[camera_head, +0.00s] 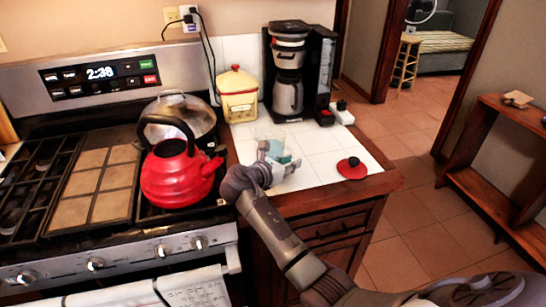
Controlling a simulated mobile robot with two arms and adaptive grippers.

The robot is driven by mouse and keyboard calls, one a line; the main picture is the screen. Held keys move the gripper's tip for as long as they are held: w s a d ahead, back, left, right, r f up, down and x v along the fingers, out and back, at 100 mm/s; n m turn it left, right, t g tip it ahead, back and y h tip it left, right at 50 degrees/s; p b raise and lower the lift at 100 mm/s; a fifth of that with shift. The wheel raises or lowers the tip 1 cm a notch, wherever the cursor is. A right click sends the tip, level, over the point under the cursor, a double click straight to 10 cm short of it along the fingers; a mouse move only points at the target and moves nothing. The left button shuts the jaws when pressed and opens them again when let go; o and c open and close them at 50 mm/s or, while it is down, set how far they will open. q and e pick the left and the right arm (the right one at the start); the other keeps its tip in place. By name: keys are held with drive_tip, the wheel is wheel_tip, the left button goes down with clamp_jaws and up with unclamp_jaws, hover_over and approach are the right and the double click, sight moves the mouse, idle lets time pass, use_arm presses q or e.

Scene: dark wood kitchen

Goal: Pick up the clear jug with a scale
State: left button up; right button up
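A clear jug (267,137) shows faintly on the white tiled counter, right of the red kettle. My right arm comes in from the lower right, and its gripper (285,164) is at the jug, covering much of it. The fingers are small and overlap the jug in the picture, so I cannot tell whether they are open or shut, or whether they touch it. The scale marks on the jug are too small to make out. My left gripper is not in view.
The red kettle (178,178) stands on the stove close left of my gripper, with a silver pot (182,108) behind it. A yellow canister (237,97) and a coffee maker (288,75) stand behind. A red lid (351,169) lies right. Tiles between are clear.

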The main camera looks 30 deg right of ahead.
drive_tip(key=shift+w+d+f, duration=0.2)
drive_tip(key=shift+d, duration=0.35)
clamp_jaws()
drive_tip(key=shift+r, duration=0.1)
drive_tip(key=shift+r, duration=0.1)
